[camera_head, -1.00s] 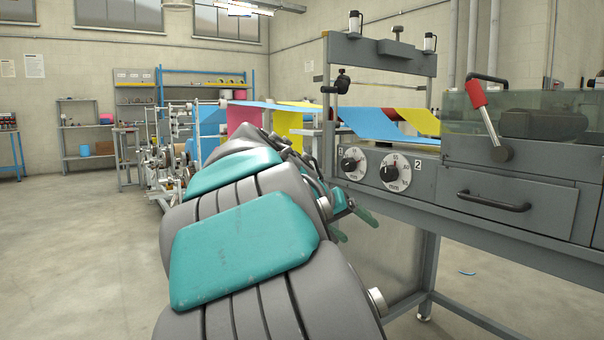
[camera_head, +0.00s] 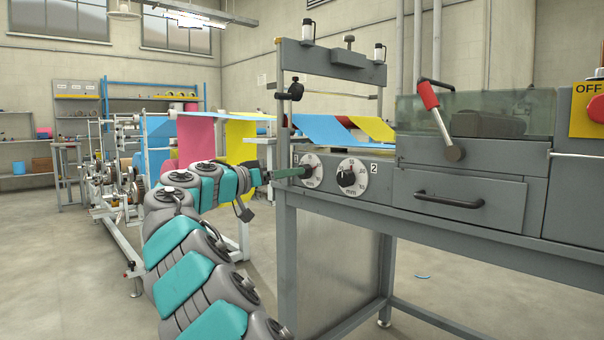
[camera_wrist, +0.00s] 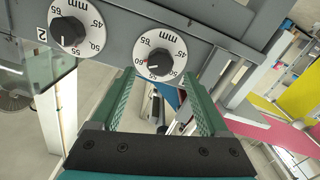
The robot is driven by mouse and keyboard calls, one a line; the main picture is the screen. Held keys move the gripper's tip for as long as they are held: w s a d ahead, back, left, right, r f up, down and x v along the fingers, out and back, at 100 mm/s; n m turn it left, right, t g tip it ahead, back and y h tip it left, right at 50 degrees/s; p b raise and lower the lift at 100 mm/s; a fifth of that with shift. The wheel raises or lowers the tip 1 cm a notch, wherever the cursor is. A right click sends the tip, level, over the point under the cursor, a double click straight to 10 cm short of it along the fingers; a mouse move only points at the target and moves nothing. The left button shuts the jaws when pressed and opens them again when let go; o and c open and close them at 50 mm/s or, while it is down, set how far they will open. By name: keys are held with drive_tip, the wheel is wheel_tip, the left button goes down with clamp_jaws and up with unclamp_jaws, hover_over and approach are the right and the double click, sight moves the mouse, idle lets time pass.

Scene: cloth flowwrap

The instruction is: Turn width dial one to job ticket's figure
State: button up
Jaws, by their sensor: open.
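Width dial one (camera_head: 316,166) is a white round dial with a dark knob on the grey machine's front. It is left of dial two (camera_head: 353,178), which has a "2" beside it. In the wrist view, my gripper (camera_wrist: 160,75) has green fingers spread apart, empty, near the dial's edge. I cannot make out a job ticket.
Dial two (camera_wrist: 67,31) is close beside, to the left in the wrist view. A drawer handle (camera_head: 447,201) and a red-gripped lever (camera_head: 436,112) are farther right. Blue, pink and yellow webs (camera_head: 240,140) run behind my arm.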

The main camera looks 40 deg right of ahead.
drive_tip(key=d, duration=0.5)
drive_tip(key=shift+w+d, duration=0.2)
drive_tip(key=shift+d, duration=0.2)
clamp_jaws()
